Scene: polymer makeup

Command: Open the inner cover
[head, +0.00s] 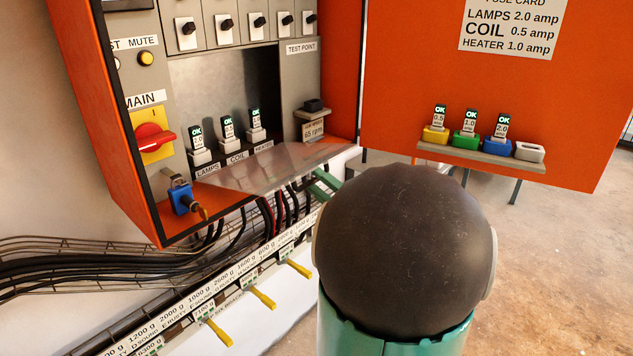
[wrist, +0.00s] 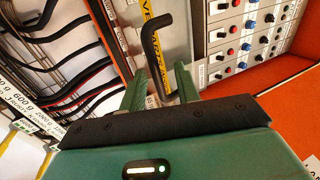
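The inner cover (head: 275,168) looks like a glossy grey sheet below the fuse recess. It is folded down and sticks out forward, nearly flat, so the recess behind it is exposed. My gripper (head: 325,186) is by the sheet's right front corner; my dark round arm joint hides much of the arm and the space behind it. In the wrist view my gripper (wrist: 160,88) has its two green fingers apart. A black bent rod, like a handle (wrist: 152,45), shows between and beyond them. I cannot tell whether the fingers touch it.
Fuses (head: 228,130) stand in the recess. A red main switch (head: 152,138) and a blue padlock (head: 183,198) are at left. Black cables (head: 80,268) and yellow-handled tags (head: 262,297) lie below. The orange door (head: 400,70) stands open at right, with a fuse shelf (head: 480,157).

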